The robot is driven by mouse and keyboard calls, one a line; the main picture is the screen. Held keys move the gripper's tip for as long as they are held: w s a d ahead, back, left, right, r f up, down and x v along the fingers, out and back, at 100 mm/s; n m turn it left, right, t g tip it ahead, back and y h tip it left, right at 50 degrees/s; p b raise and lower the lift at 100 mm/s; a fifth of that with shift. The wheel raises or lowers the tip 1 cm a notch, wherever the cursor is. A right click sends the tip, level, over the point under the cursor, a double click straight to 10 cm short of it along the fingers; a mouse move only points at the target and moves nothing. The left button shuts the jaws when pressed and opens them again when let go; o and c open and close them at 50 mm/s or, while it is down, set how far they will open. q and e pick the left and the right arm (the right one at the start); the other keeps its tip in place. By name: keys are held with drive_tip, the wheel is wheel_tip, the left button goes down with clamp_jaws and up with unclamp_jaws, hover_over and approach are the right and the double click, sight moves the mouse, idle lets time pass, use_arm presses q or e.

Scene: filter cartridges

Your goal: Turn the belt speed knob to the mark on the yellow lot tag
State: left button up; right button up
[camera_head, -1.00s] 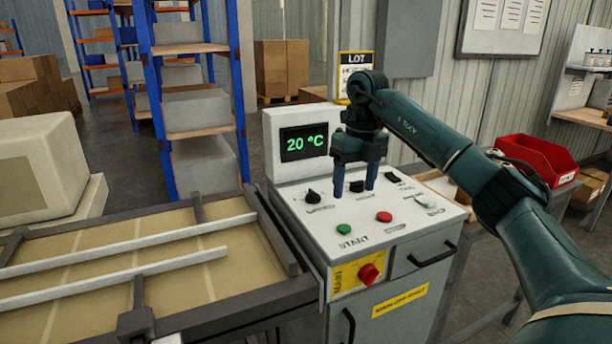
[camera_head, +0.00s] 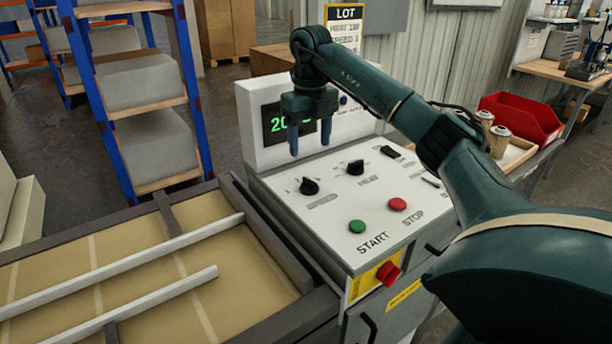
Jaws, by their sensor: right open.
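The control box has a white sloped panel (camera_head: 330,220) with two black knobs. The left knob (camera_head: 309,186) has a label below it that looks like SPEED. The right knob (camera_head: 355,167) has a label that looks like HEAT. The lot tag (camera_head: 344,22), with a yellow edge and a LOT heading, stands behind the box; its lower lines are too small to read surely. My right gripper (camera_head: 309,150) is open and empty, pointing down above and behind the left knob, apart from it. It partly covers the green-lit display (camera_head: 275,123). My left gripper is not in view.
A green START button (camera_head: 357,227), a red STOP button (camera_head: 397,204) and a red main switch (camera_head: 388,273) are near the panel's front. The belt (camera_head: 120,270) with pale rails lies left. A red bin (camera_head: 520,118) and cartridges (camera_head: 499,140) stand right.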

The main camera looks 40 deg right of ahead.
sight(310, 180)
wheel_tip(310, 180, down, 10)
drive_tip(key=shift+r, duration=0.1)
idle(0.4)
drive_tip(key=c, duration=1)
